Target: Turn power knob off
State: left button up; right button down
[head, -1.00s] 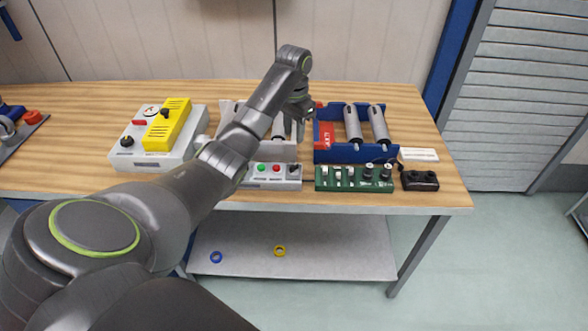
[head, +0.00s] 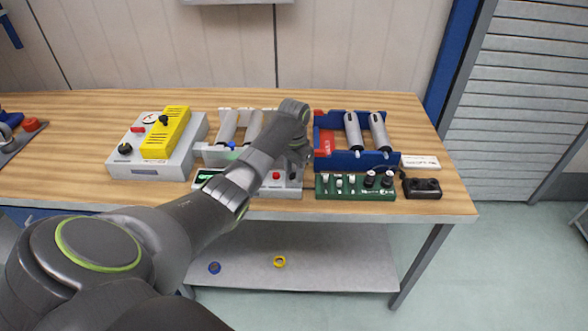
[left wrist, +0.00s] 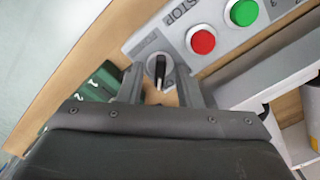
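The black power knob (left wrist: 160,68), with a white pointer line, sits on a grey-white control panel (left wrist: 140,42) beside a red button (left wrist: 202,42) and a green button (left wrist: 243,12). In the head view the panel (head: 262,192) stands near the front edge of the table, and my left arm hides the knob. My left gripper (left wrist: 162,85) is open, with one finger on each side of the knob. I cannot tell whether either finger touches it. It also shows in the head view (head: 294,172), over the panel's right end. My right gripper is out of view.
A green board (head: 354,192) with switches and knobs lies just right of the panel, with a black box (head: 421,188) beyond it. A blue rack (head: 350,160) with cylinders stands behind. A grey box with a yellow cover (head: 165,135) stands at left.

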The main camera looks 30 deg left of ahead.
pick_arm(q)
grip_shut()
